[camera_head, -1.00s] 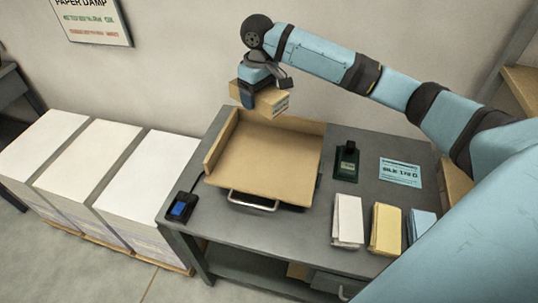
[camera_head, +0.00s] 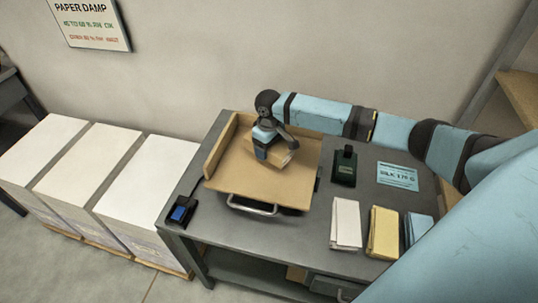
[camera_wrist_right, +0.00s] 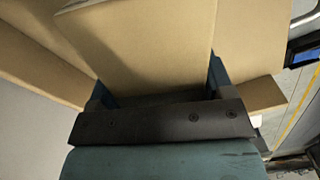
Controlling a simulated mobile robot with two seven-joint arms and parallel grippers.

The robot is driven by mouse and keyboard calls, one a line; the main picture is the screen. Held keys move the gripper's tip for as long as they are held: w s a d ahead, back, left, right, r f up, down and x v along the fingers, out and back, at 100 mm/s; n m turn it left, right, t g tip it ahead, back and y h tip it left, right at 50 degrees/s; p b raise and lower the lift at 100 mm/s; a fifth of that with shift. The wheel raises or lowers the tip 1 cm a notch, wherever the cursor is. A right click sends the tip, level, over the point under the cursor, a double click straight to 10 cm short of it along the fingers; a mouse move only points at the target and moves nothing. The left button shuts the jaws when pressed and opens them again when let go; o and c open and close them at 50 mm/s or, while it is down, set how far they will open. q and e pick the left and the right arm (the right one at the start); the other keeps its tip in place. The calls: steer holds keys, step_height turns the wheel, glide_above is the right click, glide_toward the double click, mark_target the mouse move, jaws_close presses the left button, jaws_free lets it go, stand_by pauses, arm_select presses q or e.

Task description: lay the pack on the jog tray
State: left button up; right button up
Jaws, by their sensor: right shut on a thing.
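The pack (camera_head: 280,158) is a small tan block. My right gripper (camera_head: 264,154) is shut on it, over the back middle of the jog tray. The pack fills much of the right wrist view (camera_wrist_right: 145,45), between the two fingers. The jog tray (camera_head: 245,186) is a tan board with raised edges at the left and back and a metal handle at the front. I cannot tell whether the pack touches the tray floor. My left gripper does not show.
The grey bench (camera_head: 210,232) bears a black device with a blue screen (camera_head: 180,212), a dark green device (camera_head: 345,168), a pale blue card (camera_head: 397,176), and white (camera_head: 346,222), yellow (camera_head: 384,232) and blue stacks. Tall white paper stacks (camera_head: 148,180) stand at left.

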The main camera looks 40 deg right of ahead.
steer(key=shift+f, duration=2.15)
steer(key=shift+f, duration=0.15)
steer(key=o, duration=1.2)
step_height(320, 180, up, 12)
steer(key=shift+r, duration=0.15)
steer(key=shift+s+a, duration=0.1)
